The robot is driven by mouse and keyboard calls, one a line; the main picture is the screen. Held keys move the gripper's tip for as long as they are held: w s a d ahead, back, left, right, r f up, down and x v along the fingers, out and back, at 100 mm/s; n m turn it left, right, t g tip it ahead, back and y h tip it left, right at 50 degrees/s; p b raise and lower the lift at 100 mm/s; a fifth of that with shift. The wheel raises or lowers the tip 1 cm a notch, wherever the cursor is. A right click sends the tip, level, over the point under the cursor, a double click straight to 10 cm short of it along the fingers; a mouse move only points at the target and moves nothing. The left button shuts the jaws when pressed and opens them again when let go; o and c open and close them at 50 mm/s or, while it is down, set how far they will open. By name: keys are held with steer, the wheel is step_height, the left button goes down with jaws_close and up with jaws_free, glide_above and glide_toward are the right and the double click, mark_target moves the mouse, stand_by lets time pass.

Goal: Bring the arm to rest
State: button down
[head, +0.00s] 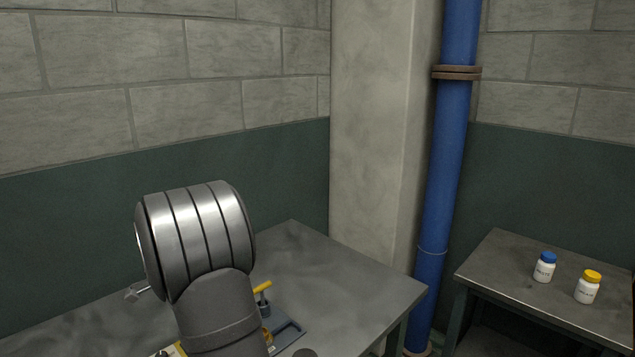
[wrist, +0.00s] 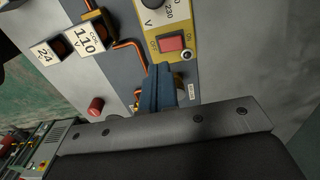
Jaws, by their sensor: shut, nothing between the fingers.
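My gripper (wrist: 160,72) shows in the wrist view as blue fingers, closed together and empty. It is over a grey and yellow panel, with its tips just below a red rocker switch (wrist: 172,43) in the picture. I cannot tell whether the tips touch the panel. In the head view my own arm hides the gripper and most of what lies in front of it.
The panel has a voltage dial (wrist: 153,5), a "110" label (wrist: 88,37), a "24" label (wrist: 46,53), copper-coloured lines and a red knob (wrist: 96,106). In the head view, a yellow-handled device (head: 262,288) stands on the grey table (head: 350,275). A blue-capped bottle (head: 544,268) and yellow-capped bottle (head: 587,288) stand on the right table.

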steer(key=shift+f, duration=0.1)
step_height(320, 180, down, 6)
steer(key=shift+r, duration=0.25)
stand_by(0.4)
steer(key=s+d+r, duration=0.1)
steer(key=s+r, duration=0.2)
steer(key=r, duration=0.6)
steer(key=s+d+r, duration=0.1)
steer(key=s+r, duration=0.2)
steer(key=r, duration=0.7)
steer(key=s+d+r, duration=0.1)
steer(key=s+r, duration=0.2)
steer(key=r, duration=0.6)
steer(key=shift+s+a+f, duration=0.15)
steer(key=shift+f, duration=2.25)
